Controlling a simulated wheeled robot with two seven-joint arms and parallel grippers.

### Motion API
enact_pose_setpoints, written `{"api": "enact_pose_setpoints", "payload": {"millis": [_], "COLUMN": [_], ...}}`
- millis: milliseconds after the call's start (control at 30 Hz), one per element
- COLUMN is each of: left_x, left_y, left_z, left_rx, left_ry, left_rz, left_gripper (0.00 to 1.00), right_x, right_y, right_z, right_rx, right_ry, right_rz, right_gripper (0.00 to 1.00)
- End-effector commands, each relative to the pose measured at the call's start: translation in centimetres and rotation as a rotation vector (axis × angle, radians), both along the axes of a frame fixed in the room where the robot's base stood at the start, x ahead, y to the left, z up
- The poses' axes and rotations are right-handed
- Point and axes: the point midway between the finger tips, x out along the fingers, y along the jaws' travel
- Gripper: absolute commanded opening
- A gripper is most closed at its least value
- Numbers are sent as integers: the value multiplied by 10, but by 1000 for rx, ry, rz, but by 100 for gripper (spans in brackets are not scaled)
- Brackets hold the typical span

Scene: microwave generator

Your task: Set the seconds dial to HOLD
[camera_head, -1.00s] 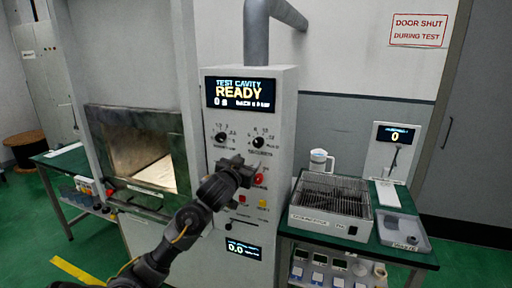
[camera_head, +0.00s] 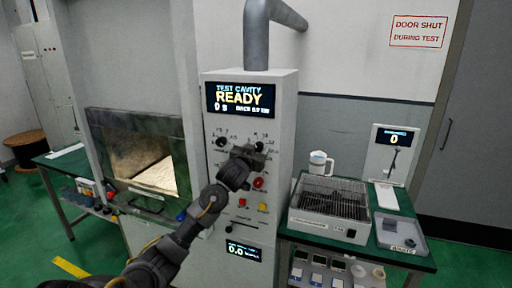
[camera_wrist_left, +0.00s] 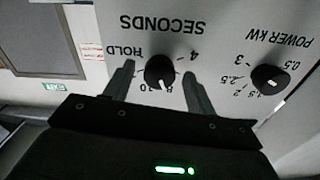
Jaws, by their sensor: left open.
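The black seconds dial (camera_wrist_left: 160,71) shows in the left wrist view, upside down, under the word SECONDS. My left gripper (camera_wrist_left: 158,72) is open, with one finger on each side of the dial; contact cannot be told. In the head view my left gripper (camera_head: 250,152) is in front of the panel and hides most of the seconds dial. My right gripper is not in view.
The power dial (camera_wrist_left: 269,79) sits beside the seconds dial. The display (camera_head: 239,98) reads READY. A red button (camera_head: 258,183) and smaller buttons lie below my gripper. The cavity opening (camera_head: 140,165) is at left; a bench with a wire-topped device (camera_head: 330,212) is at right.

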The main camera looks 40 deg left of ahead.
Motion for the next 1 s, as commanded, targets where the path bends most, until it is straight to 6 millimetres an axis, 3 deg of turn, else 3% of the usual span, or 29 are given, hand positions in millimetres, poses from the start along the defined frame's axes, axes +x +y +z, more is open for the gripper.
{"api": "enact_pose_setpoints", "payload": {"millis": [367,700,1000], "left_x": [5,4,4], "left_y": [1,2,2], "left_z": [-1,0,-1], "left_rx": [1,1,40], "left_ry": [0,0,14], "left_rz": [0,0,1], "left_gripper": [55,11,11], "right_x": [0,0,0], "right_y": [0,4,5], "right_z": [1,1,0], "right_rx": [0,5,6], "right_ry": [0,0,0], "right_rz": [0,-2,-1], "right_gripper": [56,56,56]}}
